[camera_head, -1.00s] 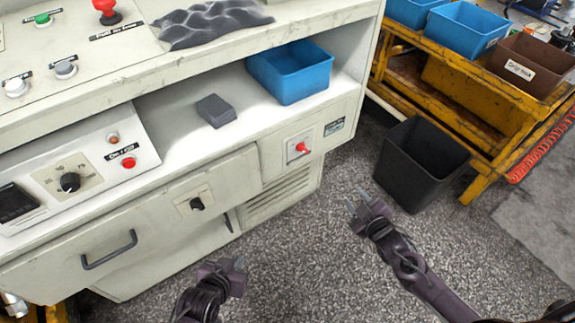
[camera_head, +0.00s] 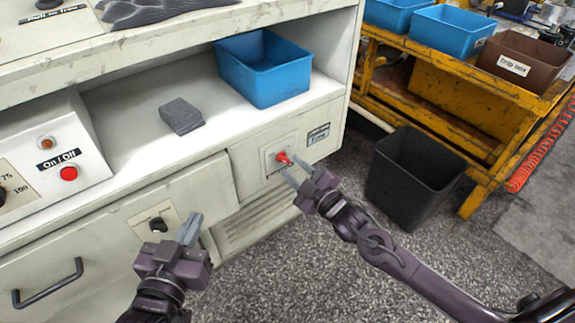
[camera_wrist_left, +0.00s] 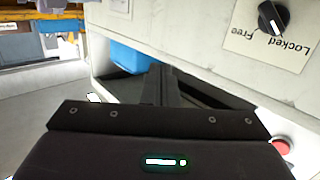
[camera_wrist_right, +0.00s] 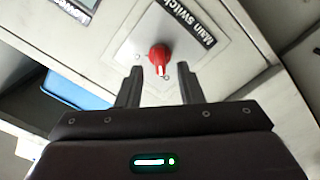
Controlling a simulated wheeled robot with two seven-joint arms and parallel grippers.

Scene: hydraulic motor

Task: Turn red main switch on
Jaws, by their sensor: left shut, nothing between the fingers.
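The red main switch (camera_head: 283,157) is a small knob on a square plate on the cabinet's front. In the right wrist view the red knob (camera_wrist_right: 159,56) sits just beyond and between the fingertips, with a "Main switch" label (camera_wrist_right: 190,25) beside it. My right gripper (camera_head: 291,172) is open and empty, with its fingers pointing at the knob; its fingers (camera_wrist_right: 160,72) appear apart from the knob. My left gripper (camera_head: 194,222) is shut and empty, in front of the cabinet near a black knob (camera_head: 157,224). The left wrist view shows that black knob (camera_wrist_left: 273,17) with a "Locked Free" label.
A blue bin (camera_head: 262,75) and a grey block (camera_head: 181,116) sit on the cabinet shelf. A red On/Off button (camera_head: 68,173) is at left. A black bin (camera_head: 413,180) stands on the floor near a yellow rack (camera_head: 468,105). A drawer handle (camera_head: 47,284) sticks out at lower left.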

